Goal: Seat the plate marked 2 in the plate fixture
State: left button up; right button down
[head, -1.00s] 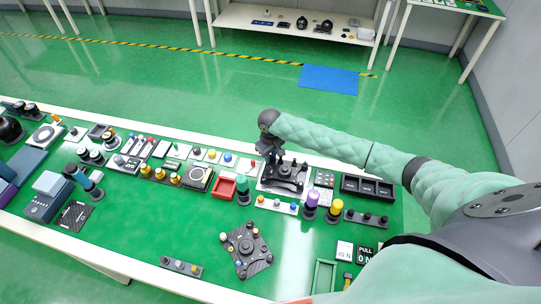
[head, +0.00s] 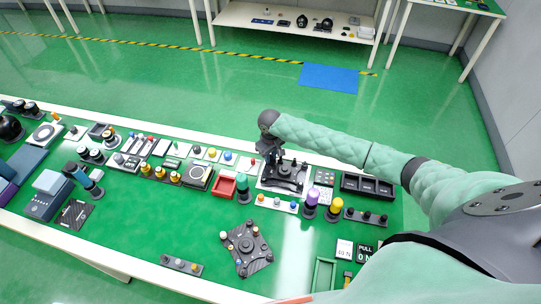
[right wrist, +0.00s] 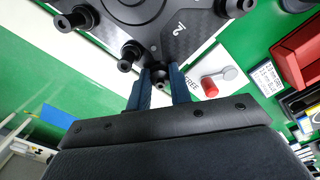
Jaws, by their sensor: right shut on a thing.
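The dark plate marked 2 (right wrist: 187,45) fills the top of the right wrist view, with several black round posts at its edges. In the head view the plate (head: 288,184) is a dark shape low over a white base board, which I take for the plate fixture (head: 263,186). My right gripper (right wrist: 161,76) is shut on a small black post at the plate's edge. In the head view the right gripper (head: 270,155) is at the plate's far left side. Whether the plate is fully down on the fixture is hidden. My left gripper is not in view.
A similar dark plate with several knobs (head: 247,249) lies nearer on the green table. A black compartment tray (head: 367,186) is on the right. Green table is bare at centre left.

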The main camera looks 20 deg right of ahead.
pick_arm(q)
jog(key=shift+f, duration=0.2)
pick_arm(e)
jog(key=shift+f, duration=0.6)
jog(key=c, duration=1.2)
grip_release()
jog(key=shift+r, duration=0.1)
jog(key=shift+w+d, duration=0.1)
notch_tip(320, 180, up, 2)
jog(key=shift+r+b, duration=0.25)
jog(key=shift+b, duration=0.8)
jog(key=r, duration=0.1)
jog(key=r+b, duration=0.1)
jog(key=r, duration=0.2)
jog(key=shift+a+r, duration=0.15)
jog(key=shift+a, duration=0.15)
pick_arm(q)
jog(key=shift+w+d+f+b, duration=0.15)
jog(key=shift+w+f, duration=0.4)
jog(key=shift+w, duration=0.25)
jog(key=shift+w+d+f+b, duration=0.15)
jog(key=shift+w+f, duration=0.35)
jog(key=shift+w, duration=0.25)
pick_arm(e)
jog(key=shift+r, duration=0.4)
